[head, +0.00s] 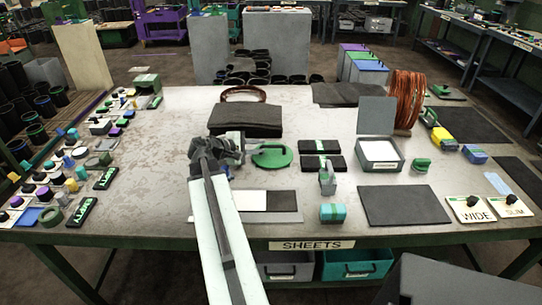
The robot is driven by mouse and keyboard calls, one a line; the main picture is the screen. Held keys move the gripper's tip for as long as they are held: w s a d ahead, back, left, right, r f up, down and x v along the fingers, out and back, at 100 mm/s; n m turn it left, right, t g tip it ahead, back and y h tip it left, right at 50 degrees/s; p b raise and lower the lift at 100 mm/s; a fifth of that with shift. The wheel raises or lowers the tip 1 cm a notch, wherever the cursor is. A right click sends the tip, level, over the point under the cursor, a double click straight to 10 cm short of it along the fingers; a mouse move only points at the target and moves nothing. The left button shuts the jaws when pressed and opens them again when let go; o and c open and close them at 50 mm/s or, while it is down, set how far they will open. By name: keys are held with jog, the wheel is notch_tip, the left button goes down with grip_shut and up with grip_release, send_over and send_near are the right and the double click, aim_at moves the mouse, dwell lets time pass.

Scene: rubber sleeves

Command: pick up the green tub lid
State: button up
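My gripper (246,148) is at the left edge of the lid, at the end of my arm, which reaches in from the bottom of the picture. The gripper is small and dark here, and its fingers are hard to make out. I cannot tell whether it touches the lid or whether it is open or shut.
A dark folded sheet (245,120) lies behind the gripper. Black packs with green bands (322,164) lie right of the lid, beside an open grey box (379,166). A small grey-green upright item (327,182) and a teal roll (333,213) stand in front. The left-middle tabletop (165,165) is clear.

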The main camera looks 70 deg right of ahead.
aim_at(271, 146)
jog(key=b+x, duration=0.1)
jog(key=x, duration=0.2)
jog(key=b+x, duration=0.1)
jog(key=x, duration=0.3)
jog(key=shift+s+f, duration=0.1)
jog(key=shift+s, duration=0.25)
jog(key=shift+a, duration=0.1)
grip_shut()
